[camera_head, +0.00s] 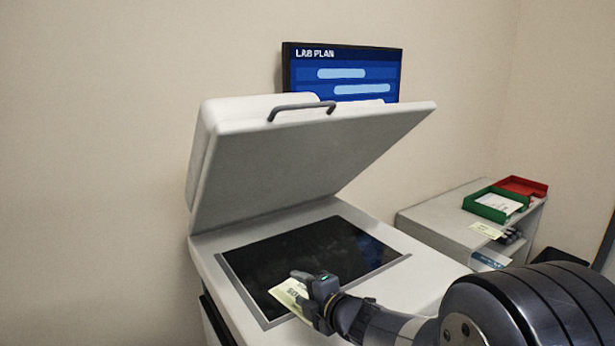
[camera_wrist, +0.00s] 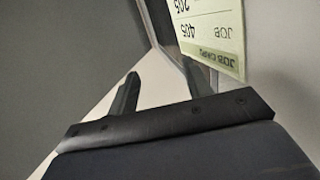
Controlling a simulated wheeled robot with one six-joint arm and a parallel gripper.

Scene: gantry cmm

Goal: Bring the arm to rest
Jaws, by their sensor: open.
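My gripper (camera_head: 303,289) is open over the near edge of the scanner's dark glass (camera_head: 325,245). A pale green job card (camera_head: 288,296) is at the glass's near edge, right by my fingers and partly hidden by them. A finger (camera_wrist: 125,95) of my gripper stands apart from the card there. I cannot tell whether the other finger touches it. My arm reaches in from the lower right.
The scanner's white lid (camera_head: 310,155) with a grey handle (camera_head: 300,108) is raised above the glass. A low shelf (camera_head: 440,222) at right bears a green tray (camera_head: 495,204) with paper, a red tray (camera_head: 522,185) and another card (camera_head: 487,230). A "LAB PLAN" screen (camera_head: 342,72) is behind.

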